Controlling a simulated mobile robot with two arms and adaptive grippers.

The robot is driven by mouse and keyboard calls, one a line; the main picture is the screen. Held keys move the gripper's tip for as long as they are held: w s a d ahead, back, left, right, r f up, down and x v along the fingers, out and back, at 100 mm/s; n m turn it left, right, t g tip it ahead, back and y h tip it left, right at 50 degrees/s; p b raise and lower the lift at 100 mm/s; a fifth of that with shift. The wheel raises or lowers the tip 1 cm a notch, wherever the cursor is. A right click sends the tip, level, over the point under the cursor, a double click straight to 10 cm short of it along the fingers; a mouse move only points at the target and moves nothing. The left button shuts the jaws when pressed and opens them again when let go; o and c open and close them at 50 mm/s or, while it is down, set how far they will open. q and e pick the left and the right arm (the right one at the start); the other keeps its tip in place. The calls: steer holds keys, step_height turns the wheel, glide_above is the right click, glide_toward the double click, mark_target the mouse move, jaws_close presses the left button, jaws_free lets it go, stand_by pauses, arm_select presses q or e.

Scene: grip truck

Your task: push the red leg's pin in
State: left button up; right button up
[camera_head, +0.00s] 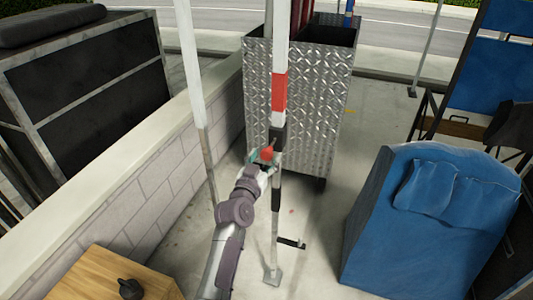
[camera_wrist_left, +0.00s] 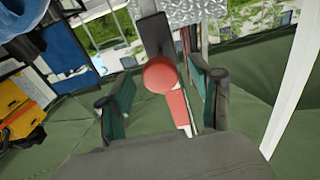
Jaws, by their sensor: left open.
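The red leg is an upright white pole with a red band (camera_head: 279,92), a black collar below it and a thin lower part down to a foot (camera_head: 272,276). Its pin has a round red knob (camera_head: 267,153) at the collar. In the left wrist view the knob (camera_wrist_left: 160,75) appears between the two finger pads, in front of the dark collar (camera_wrist_left: 155,35). My left gripper (camera_head: 263,157) is at the collar, open, with a teal pad on either side of the knob. Whether the knob touches anything is unclear. My right gripper is not in view.
A diamond-plate metal cart (camera_head: 300,100) stands close behind the leg. Another white pole (camera_head: 193,75) and a low block wall (camera_head: 150,180) are to the left. A blue-covered chair-like piece (camera_head: 400,240) stands right. Open pavement lies between it and the leg.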

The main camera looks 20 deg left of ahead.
arm_select(q)
steer(key=shift+w, duration=0.9)
steer(key=shift+c, duration=0.3)
jaws_close()
